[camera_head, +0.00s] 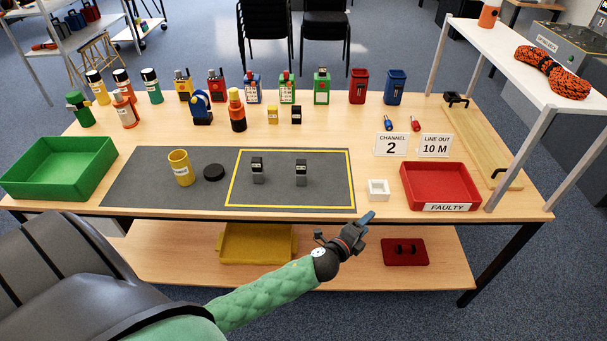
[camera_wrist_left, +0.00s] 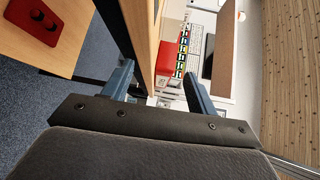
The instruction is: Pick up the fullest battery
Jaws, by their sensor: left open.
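Two small dark upright blocks, which look like batteries, stand apart on the grey mat inside a yellow outline: the left block (camera_head: 257,170) and the right block (camera_head: 301,173). Their charge markings are too small to read. Behind them stand a small yellow block (camera_head: 272,114) and a small dark block (camera_head: 296,115); I cannot tell if these are batteries. My left gripper (camera_head: 366,221) is open and empty at the table's front edge, right of the mat. In the left wrist view its fingers (camera_wrist_left: 157,72) are spread with nothing between them. My right gripper is not in view.
A white square cup (camera_head: 378,190) and a red tray marked FAULTY (camera_head: 440,186) lie near my left gripper. A green tray (camera_head: 60,167), yellow mug (camera_head: 180,167) and black disc (camera_head: 214,172) are left. Several bottles and devices line the back. A raised white shelf (camera_head: 500,45) stands right.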

